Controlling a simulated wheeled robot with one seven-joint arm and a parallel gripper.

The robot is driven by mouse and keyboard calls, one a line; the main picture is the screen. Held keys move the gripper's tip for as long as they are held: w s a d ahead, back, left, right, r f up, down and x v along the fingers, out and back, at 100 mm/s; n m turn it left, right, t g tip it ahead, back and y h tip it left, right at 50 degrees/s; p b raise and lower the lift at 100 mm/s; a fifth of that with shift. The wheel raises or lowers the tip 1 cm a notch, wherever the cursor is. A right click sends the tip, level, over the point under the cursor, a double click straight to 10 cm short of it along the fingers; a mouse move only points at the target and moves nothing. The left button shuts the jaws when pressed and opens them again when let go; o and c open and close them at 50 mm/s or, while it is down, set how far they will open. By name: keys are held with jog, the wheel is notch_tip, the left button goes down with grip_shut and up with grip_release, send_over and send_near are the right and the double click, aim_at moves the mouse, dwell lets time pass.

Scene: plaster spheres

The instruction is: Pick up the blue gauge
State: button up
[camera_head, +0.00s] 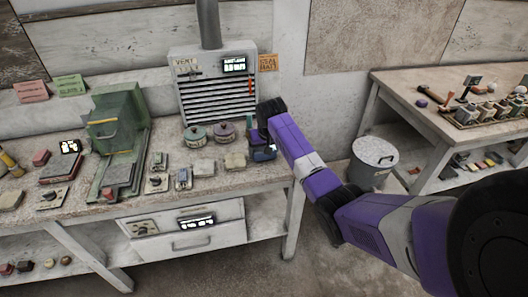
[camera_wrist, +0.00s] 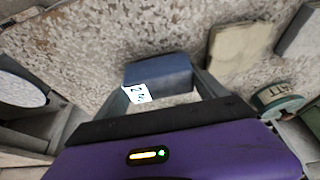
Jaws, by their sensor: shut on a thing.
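The blue gauge (camera_wrist: 158,70) is a small blue block between the two fingers of my gripper (camera_wrist: 163,90) in the wrist view. A white tag with dark marks (camera_wrist: 137,93) shows at its left side. My gripper is shut on the gauge. In the head view, my gripper (camera_head: 264,143) is at the right end of the workbench, and a bit of the blue gauge (camera_head: 262,154) shows below it. I cannot tell whether the gauge touches the bench top or is just above it.
A pale block (camera_wrist: 240,45) lies close to the right of the gauge in the wrist view. A vent panel (camera_head: 215,95) is behind. A grey bin (camera_head: 374,155) stands on the floor right.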

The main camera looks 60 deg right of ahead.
notch_tip(320, 180, up, 20)
jog(key=b, duration=0.2)
dwell(0.4)
